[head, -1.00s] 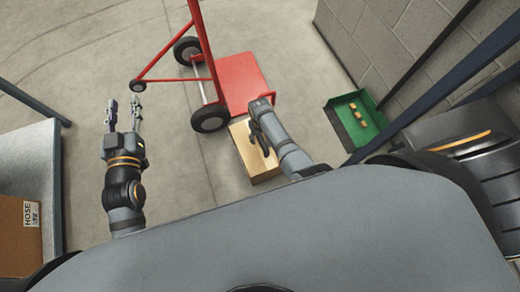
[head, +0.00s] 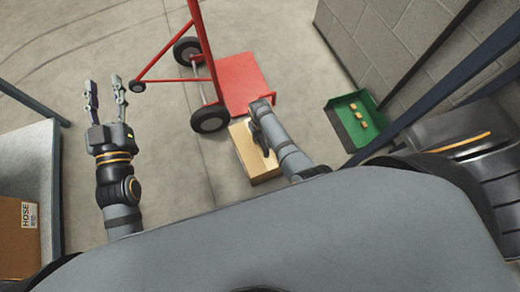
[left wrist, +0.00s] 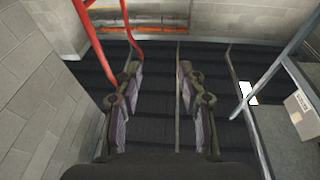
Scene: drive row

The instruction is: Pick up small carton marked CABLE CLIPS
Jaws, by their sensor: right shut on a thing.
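A tan carton (head: 243,148) is under my right gripper in the head view. I see no marking on its visible faces, and I cannot tell whether it rests on the floor or is held above it. My right gripper (head: 262,122) is shut on this carton; its fingertips are mostly hidden by the hand and arm. My left gripper (head: 105,87) is open and empty above bare floor, well left of the carton. In the left wrist view its two fingers (left wrist: 156,75) are apart with nothing between them.
A red hand truck (head: 242,82) stands just beyond the carton. A green tray (head: 343,130) with several small tan blocks lies by the block wall at right. A grey bench (head: 28,160) at left holds a brown box (head: 15,250) labelled HOSE. Floor between is clear.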

